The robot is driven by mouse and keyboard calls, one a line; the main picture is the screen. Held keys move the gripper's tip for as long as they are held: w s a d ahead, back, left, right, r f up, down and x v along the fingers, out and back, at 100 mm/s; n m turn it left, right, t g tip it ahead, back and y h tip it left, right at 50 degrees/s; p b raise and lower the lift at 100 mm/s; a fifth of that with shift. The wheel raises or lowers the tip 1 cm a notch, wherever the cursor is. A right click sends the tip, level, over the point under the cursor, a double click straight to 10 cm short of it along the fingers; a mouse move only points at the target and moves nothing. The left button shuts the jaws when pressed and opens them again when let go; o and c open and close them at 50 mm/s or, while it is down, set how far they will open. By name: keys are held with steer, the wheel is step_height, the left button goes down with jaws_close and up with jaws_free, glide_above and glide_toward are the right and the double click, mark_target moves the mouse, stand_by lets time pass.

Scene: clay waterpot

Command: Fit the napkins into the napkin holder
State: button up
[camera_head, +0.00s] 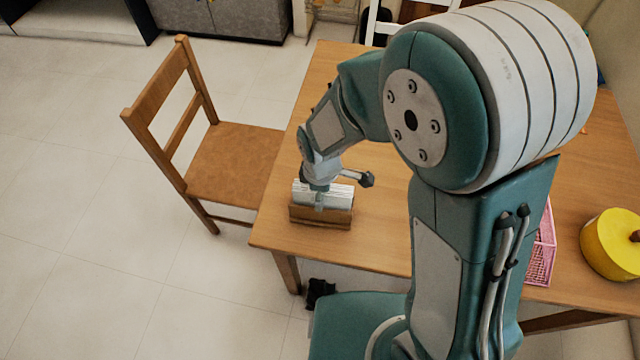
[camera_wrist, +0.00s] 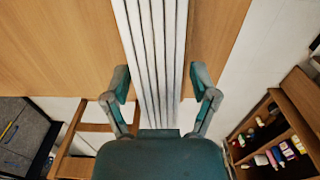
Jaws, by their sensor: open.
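The white napkins (camera_head: 340,193) stand upright as a stack in the brown wooden napkin holder (camera_head: 335,217), near the left front corner of the table. In the wrist view the napkins (camera_wrist: 155,45) show as several white layers running between my fingers. My gripper (camera_head: 319,200) is over the holder and points down at it; one finger shows in front of the napkins. In the wrist view my gripper (camera_wrist: 160,80) is open, with one finger on each side of the stack and a visible gap on the left. The holder's inside and the napkins' lower edges are hidden.
The wooden table (camera_head: 385,205) is clear around the holder. A wooden chair (camera_head: 225,160) stands close to the table's left edge. A pink basket (camera_head: 543,250) and a yellow round pot (camera_head: 610,250) are on the right. A shelf with several small items (camera_wrist: 280,150) shows in the wrist view.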

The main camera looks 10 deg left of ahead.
step_height(320, 180, up, 12)
stand_by(0.4)
steer(key=shift+s, duration=0.1)
stand_by(0.4)
